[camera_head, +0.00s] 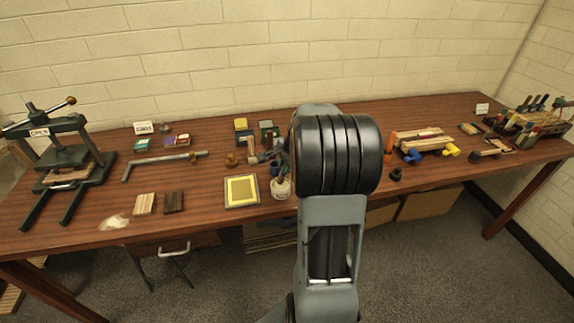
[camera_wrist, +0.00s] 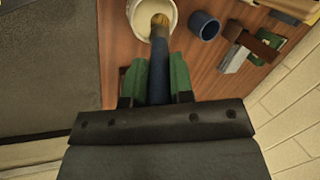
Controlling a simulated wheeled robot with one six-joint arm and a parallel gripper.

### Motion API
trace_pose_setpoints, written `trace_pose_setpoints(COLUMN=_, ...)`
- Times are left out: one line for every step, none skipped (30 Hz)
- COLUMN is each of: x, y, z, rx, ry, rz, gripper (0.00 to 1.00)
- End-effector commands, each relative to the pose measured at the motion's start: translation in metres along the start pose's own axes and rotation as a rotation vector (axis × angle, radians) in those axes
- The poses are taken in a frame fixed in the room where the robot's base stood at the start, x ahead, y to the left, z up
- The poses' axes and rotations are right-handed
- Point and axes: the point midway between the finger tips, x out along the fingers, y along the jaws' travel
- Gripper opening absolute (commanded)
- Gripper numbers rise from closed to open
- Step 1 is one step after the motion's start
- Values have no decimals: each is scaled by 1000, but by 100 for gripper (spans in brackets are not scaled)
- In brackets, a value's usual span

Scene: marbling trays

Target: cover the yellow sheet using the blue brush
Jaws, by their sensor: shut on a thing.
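The yellow sheet (camera_head: 241,190) lies flat in a pale-rimmed tray near the table's front edge, left of my arm. My gripper (camera_wrist: 158,84) is shut on the blue brush (camera_wrist: 158,72), its green fingers on either side of the handle. The brush's brown bristles (camera_wrist: 160,22) point into the mouth of a white pot (camera_wrist: 139,22); I cannot tell whether they touch its pale contents. In the head view the pot (camera_head: 281,190) stands just right of the sheet's tray, with my gripper (camera_head: 283,162) above it, partly hidden by my arm.
A blue cup (camera_wrist: 205,26) stands beside the pot. Wood blocks (camera_head: 145,204) lie left of the tray, and a metal bar (camera_head: 160,163) lies behind them. A green press (camera_head: 65,158) stands far left. Coloured tools and a wooden frame (camera_head: 425,141) are at right.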

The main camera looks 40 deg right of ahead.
Motion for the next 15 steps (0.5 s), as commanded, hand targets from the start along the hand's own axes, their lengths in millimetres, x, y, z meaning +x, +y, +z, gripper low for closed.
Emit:
trace_pose_setpoints(x=0, y=0, z=0, rx=0, ry=0, rz=0, gripper=0)
trace_pose_setpoints(x=1, y=0, z=0, rx=0, ry=0, rz=0, gripper=0)
trace_pose_setpoints(x=1, y=0, z=0, rx=0, ry=0, rz=0, gripper=0)
trace_pose_setpoints(x=1, y=0, z=0, rx=0, ry=0, rz=0, gripper=0)
trace_pose_setpoints(x=2, y=1, z=0, rx=0, ry=0, rz=0, gripper=0)
trace_pose_setpoints(x=2, y=1, z=0, rx=0, ry=0, rz=0, gripper=0)
trace_pose_setpoints(x=3, y=1, z=0, rx=0, ry=0, rz=0, gripper=0)
trace_pose_setpoints(x=3, y=1, z=0, rx=0, ry=0, rz=0, gripper=0)
trace_pose_setpoints(x=4, y=1, z=0, rx=0, ry=0, rz=0, gripper=0)
trace_pose_setpoints(x=4, y=1, z=0, rx=0, ry=0, rz=0, gripper=0)
trace_pose_setpoints(x=4, y=2, z=0, rx=0, ry=0, rz=0, gripper=0)
trace_pose_setpoints(x=5, y=2, z=0, rx=0, ry=0, rz=0, gripper=0)
trace_pose_setpoints(x=5, y=2, z=0, rx=0, ry=0, rz=0, gripper=0)
trace_pose_setpoints(x=5, y=2, z=0, rx=0, ry=0, rz=0, gripper=0)
trace_pose_setpoints(x=6, y=2, z=0, rx=0, ry=0, rz=0, gripper=0)
